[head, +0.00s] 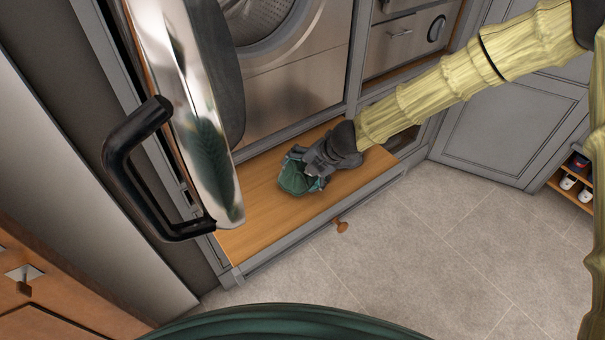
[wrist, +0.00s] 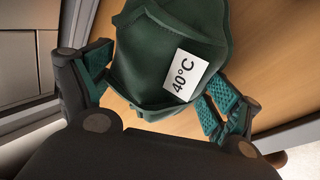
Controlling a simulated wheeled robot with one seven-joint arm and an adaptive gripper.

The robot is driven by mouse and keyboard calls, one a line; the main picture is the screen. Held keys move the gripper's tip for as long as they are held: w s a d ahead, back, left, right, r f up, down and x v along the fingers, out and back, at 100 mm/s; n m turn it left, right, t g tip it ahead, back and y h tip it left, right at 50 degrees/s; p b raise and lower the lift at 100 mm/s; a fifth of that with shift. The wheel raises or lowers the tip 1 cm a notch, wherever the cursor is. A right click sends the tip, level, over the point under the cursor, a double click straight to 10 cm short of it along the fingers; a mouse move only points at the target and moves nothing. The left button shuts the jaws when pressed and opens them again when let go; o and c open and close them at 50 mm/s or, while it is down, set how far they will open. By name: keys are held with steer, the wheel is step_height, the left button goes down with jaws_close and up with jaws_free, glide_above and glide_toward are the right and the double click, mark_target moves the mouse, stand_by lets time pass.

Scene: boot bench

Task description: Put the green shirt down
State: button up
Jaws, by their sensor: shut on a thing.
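The green shirt (head: 297,177) is a small dark green folded bundle over the wooden bench top (head: 260,205). In the wrist view the shirt (wrist: 165,55) carries a white label reading 40°C (wrist: 185,75). My gripper (head: 306,173) is shut on the shirt; its teal pads show at both sides of the cloth in the wrist view (wrist: 155,100). The shirt is at or just above the wood; I cannot tell whether it touches. My gripper hides part of it.
A black handle (head: 125,165) sticks out there. A shoe shelf (head: 570,185) is at far right. The bench top left of the shirt is bare.

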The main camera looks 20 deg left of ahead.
steer(key=shift+f, duration=0.5)
steer(key=o, duration=0.9)
steer(key=p+v, duration=0.3)
steer(key=v, duration=0.9)
